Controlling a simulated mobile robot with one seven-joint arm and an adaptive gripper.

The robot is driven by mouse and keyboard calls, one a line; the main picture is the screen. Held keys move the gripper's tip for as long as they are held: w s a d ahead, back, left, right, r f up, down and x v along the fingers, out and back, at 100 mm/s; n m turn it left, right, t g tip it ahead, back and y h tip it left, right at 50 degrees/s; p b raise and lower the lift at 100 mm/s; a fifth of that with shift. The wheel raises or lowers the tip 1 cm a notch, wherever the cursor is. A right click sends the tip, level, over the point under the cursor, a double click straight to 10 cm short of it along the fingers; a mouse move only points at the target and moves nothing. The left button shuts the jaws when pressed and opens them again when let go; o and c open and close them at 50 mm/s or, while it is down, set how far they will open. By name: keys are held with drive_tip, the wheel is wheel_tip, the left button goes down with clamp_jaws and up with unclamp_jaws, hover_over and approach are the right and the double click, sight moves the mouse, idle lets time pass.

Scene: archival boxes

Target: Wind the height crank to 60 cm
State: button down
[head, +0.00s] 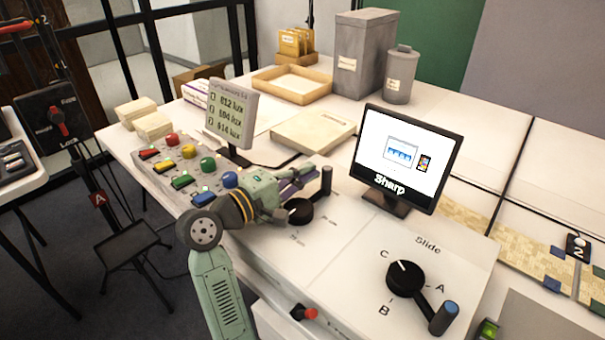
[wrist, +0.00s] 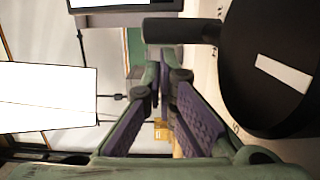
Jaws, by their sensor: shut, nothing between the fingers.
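The height crank (head: 302,211) is a black round dial with an upright handle (head: 326,181), on the white desk panel right of my arm. Small "cm" labels sit near it; their numbers are too small to read surely, and my gripper partly covers the dial. In the wrist view the black dial (wrist: 262,95) with a white pointer mark fills the right side, and its handle (wrist: 178,31) sticks out to the left. My gripper (head: 306,174) is beside the handle. Its purple-padded fingers (wrist: 162,78) are shut and empty, apart from the handle in the wrist view.
A Slide dial (head: 404,278) marked A, B and C points near C at the front right. A screen reading "Sharp" (head: 408,155) stands behind. Colored buttons (head: 186,165) and a lux display (head: 232,115) are at left. A red knob (head: 304,313) is on the front face.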

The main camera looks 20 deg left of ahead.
drive_tip(key=m+h+b, duration=0.1)
drive_tip(key=b, duration=0.1)
drive_tip(key=d+f+g+h+b, duration=0.1)
drive_tip(key=b, duration=0.1)
drive_tip(key=shift+w+m, duration=0.15)
drive_tip(key=shift+m, duration=0.25)
drive_tip(key=shift+d+r+m+g+h+b, duration=0.2)
drive_tip(key=shift+d+m+g+h+b, duration=0.15)
drive_tip(key=shift+g+h+b, duration=0.45)
drive_tip(key=shift+d+r, duration=0.1)
drive_tip(key=shift+r, duration=0.15)
drive_tip(key=shift+b, duration=0.3)
